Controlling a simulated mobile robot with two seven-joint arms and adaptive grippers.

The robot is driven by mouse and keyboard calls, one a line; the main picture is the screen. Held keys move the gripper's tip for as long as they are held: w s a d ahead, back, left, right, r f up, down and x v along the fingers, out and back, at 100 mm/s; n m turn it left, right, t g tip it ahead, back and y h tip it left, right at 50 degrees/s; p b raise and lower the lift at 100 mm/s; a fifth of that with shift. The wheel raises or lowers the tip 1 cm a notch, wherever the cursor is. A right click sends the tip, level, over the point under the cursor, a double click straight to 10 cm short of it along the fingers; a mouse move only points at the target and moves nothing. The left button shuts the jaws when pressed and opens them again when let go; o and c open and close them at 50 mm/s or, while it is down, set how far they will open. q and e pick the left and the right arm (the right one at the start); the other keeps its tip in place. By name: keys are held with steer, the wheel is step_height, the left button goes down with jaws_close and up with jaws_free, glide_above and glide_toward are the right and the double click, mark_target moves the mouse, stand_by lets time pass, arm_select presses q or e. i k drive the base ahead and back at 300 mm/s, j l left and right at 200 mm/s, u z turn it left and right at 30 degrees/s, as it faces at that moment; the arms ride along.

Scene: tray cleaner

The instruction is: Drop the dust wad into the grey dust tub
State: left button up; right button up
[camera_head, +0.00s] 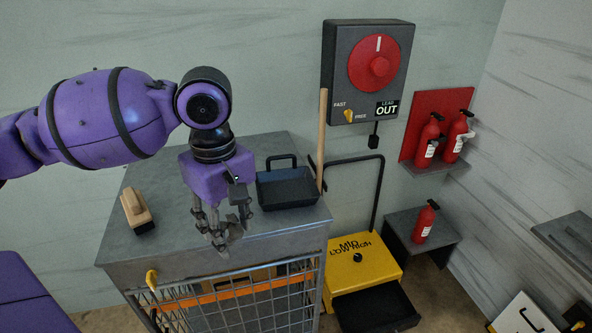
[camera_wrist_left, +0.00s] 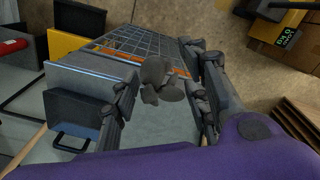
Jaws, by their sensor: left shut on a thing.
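My left gripper (camera_head: 218,232) points down above the front part of the grey cabinet top. In the left wrist view its fingers (camera_wrist_left: 162,88) stand on either side of a lumpy grey dust wad (camera_wrist_left: 156,78), shut on it. In the head view the wad (camera_head: 236,231) is partly hidden by the fingers. The dark grey dust tub (camera_head: 288,190), with a loop handle at its back, stands on the cabinet top, right of and behind the gripper. It shows at the left in the left wrist view (camera_wrist_left: 74,118). My right gripper is not in view.
A wooden brush (camera_head: 136,211) lies on the cabinet top (camera_head: 165,185) at the left. A wooden pole (camera_head: 322,140) stands upright beside the tub. A wire mesh front (camera_head: 255,300) is below the top's front edge. A yellow box (camera_head: 360,268) stands lower right.

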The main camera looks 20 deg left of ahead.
mark_target(282, 196)
steer(key=i, duration=0.95)
